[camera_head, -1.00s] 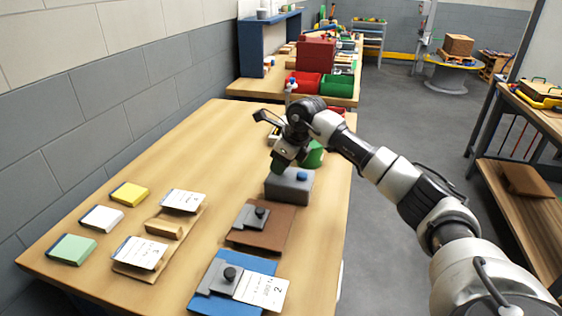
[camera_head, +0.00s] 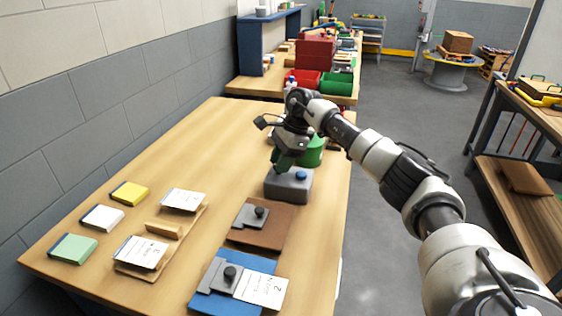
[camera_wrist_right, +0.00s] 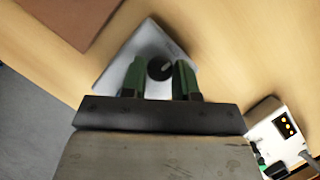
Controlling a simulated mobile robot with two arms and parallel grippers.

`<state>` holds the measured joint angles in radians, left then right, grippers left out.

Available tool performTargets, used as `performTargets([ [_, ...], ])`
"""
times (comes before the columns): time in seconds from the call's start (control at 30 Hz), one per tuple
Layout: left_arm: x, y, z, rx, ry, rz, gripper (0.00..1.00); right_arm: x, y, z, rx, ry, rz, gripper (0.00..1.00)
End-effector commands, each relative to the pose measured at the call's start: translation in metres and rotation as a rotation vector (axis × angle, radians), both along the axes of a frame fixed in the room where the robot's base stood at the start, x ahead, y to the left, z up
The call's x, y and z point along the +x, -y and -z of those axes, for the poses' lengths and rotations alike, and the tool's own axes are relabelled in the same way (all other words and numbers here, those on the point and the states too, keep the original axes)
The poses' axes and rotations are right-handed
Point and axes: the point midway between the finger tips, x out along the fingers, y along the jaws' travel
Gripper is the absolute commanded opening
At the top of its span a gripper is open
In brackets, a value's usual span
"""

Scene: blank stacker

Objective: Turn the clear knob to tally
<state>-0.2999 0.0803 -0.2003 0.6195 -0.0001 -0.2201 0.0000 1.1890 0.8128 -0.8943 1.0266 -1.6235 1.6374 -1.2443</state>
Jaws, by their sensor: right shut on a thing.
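A grey box (camera_head: 290,191) with a blue knob or button (camera_head: 301,175) on top stands at the right side of the workbench. My right gripper (camera_head: 281,168) points down at the left part of its top. In the right wrist view the box (camera_wrist_right: 112,80) lies under the gripper (camera_wrist_right: 160,70). A round dark knob (camera_wrist_right: 160,67) with a pale mark sits between the two green fingers, which are shut on it. I cannot read any label that names this knob or its settings. The blue part does not show in the wrist view. My left gripper is not in view.
A brown mat (camera_head: 275,235) and a blue mat (camera_head: 262,266) with grey clamps lie nearer. A board (camera_head: 185,226) with white cards and coloured pads lie left.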

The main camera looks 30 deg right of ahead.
Motion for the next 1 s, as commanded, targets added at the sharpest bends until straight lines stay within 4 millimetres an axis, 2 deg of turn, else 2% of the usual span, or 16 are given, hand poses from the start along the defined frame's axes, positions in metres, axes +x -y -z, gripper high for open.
performTargets([
  [0.3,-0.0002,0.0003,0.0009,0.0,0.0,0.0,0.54,0.0015,0.0002,-0.0017,0.0,0.004,-0.111,0.06],
  [0.83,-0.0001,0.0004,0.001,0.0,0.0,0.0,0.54,0.0015,0.0001,-0.0017,-0.001,0.005,-0.131,0.06],
  [0.87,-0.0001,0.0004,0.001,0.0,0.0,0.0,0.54,0.0015,0.0001,-0.0017,-0.001,0.005,-0.131,0.34],
  [1.0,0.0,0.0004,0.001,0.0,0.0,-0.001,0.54,0.0013,0.0001,-0.0012,-0.001,0.003,-0.131,0.55],
])
